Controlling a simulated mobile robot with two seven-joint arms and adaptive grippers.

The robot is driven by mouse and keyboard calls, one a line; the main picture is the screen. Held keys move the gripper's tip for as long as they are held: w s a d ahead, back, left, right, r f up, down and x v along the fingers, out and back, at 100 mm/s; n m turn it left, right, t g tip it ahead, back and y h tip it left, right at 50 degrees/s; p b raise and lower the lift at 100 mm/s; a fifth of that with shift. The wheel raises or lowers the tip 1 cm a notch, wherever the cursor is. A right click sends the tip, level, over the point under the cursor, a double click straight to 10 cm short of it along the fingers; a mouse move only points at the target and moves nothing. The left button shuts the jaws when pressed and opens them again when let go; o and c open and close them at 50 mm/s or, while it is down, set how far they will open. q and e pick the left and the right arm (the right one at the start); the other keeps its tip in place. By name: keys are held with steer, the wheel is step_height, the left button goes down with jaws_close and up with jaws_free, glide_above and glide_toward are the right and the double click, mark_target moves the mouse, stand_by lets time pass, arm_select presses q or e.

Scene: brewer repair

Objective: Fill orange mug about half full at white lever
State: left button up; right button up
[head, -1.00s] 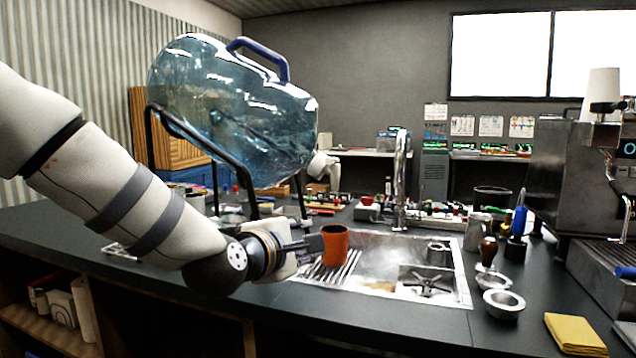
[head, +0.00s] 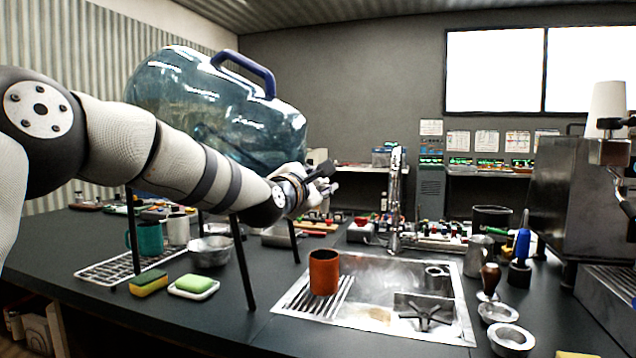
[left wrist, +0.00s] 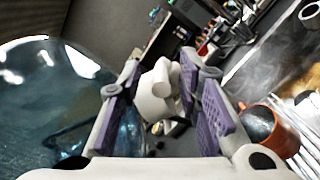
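The orange mug (head: 324,272) stands upright on the ribbed left part of the sink. It also shows in the left wrist view (left wrist: 283,118) at the right, beside my finger; its inside looks dark, and I cannot tell if it holds water. The big blue water bottle (head: 225,110) lies tilted on a black stand. A white tap with its lever (left wrist: 155,97) shows between my fingers in the left wrist view. My left gripper (head: 322,182) is open around or just behind the tap; contact cannot be told. My right gripper is not in view.
The sink (head: 375,290) fills the middle counter, with a faucet (head: 396,200) behind it. Black stand legs (head: 243,265) stand left of the mug. A teal mug (head: 147,238), metal bowl (head: 210,251) and sponges (head: 149,282) are farther left. Metal cups (head: 511,339) stand right.

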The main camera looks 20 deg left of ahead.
arm_select(q)
jaws_close()
steer(key=shift+d, duration=0.1)
steer(key=shift+w+d+f+n+g+y, duration=0.15)
steer(key=shift+d+n+y, duration=0.15)
steer(key=shift+n+y, duration=0.7)
steer(key=shift+d+n+g+y, duration=0.25)
steer(key=shift+n+y, duration=0.3)
steer(key=shift+y, duration=0.9)
steer(key=shift+w+d+f+n+g+y, duration=0.1)
steer(key=shift+d+n+y, duration=0.25)
steer(key=shift+n+y, duration=0.65)
steer(key=shift+d+r+n+y+b, duration=0.15)
steer(key=shift+n+y+b, duration=0.2)
steer(key=shift+y, duration=0.5)
steer(key=shift+r+g, duration=0.1)
steer(key=shift+g, duration=0.2)
